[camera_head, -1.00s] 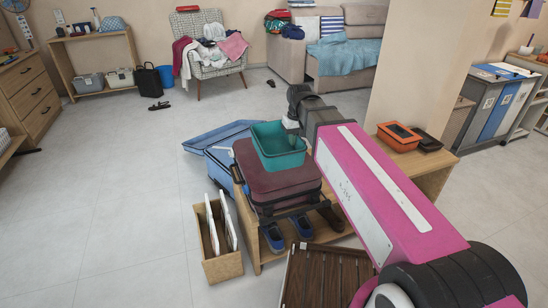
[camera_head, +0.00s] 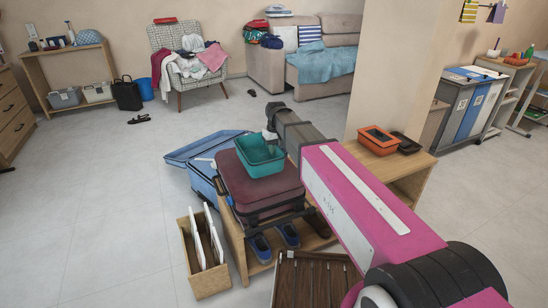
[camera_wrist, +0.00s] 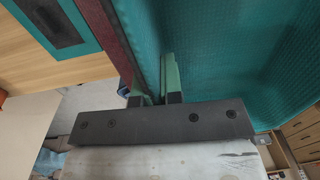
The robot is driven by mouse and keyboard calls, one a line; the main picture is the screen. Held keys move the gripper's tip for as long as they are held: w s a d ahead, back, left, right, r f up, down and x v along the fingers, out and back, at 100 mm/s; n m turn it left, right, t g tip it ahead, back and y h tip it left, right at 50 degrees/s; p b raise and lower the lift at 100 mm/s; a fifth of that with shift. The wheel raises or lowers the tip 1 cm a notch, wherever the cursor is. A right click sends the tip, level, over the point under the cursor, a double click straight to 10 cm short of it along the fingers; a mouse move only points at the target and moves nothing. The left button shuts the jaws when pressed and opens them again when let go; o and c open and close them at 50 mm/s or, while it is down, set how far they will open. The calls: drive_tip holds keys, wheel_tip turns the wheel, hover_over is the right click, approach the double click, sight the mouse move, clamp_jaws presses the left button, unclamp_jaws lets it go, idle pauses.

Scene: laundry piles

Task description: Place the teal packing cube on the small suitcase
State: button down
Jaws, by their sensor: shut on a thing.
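A teal open bin (camera_head: 261,155) sits at the top of the maroon suitcase (camera_head: 258,191), which lies on a low wooden bench. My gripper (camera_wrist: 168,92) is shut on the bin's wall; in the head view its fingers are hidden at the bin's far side. I cannot tell whether the bin rests on the suitcase or is slightly raised. In the wrist view, a flat teal piece with a dark top panel, apparently the teal packing cube (camera_wrist: 62,52), lies on wood beside the suitcase edge (camera_wrist: 106,38). I cannot make it out in the head view.
An open blue suitcase (camera_head: 203,150) is on the floor behind. A wooden box with white panels (camera_head: 187,257) and blue shoes (camera_head: 261,247) are in front.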

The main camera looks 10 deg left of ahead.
sight(274, 157)
drive_tip(key=shift+f, duration=1.95)
drive_tip(key=shift+f, duration=0.2)
drive_tip(key=c, duration=1.3)
unclamp_jaws()
drive_tip(key=shift+o, duration=0.2)
drive_tip(key=shift+r, duration=0.15)
wheel_tip(274, 157, up, 12)
drive_tip(key=s+d+f+m, duration=0.2)
drive_tip(key=s+d+f, duration=0.3)
drive_tip(key=d, duration=0.5)
drive_tip(key=s+d+f+m, duration=0.2)
drive_tip(key=s+d+f, duration=0.4)
drive_tip(key=d+f, duration=0.2)
drive_tip(key=s+d+f+m, duration=0.2)
drive_tip(key=s+d+f, duration=0.4)
drive_tip(key=d, duration=0.6)
drive_tip(key=shift+s+d+f+h, duration=0.2)
drive_tip(key=shift+d+f+h, duration=0.05)
drive_tip(key=shift+d+h, duration=0.1)
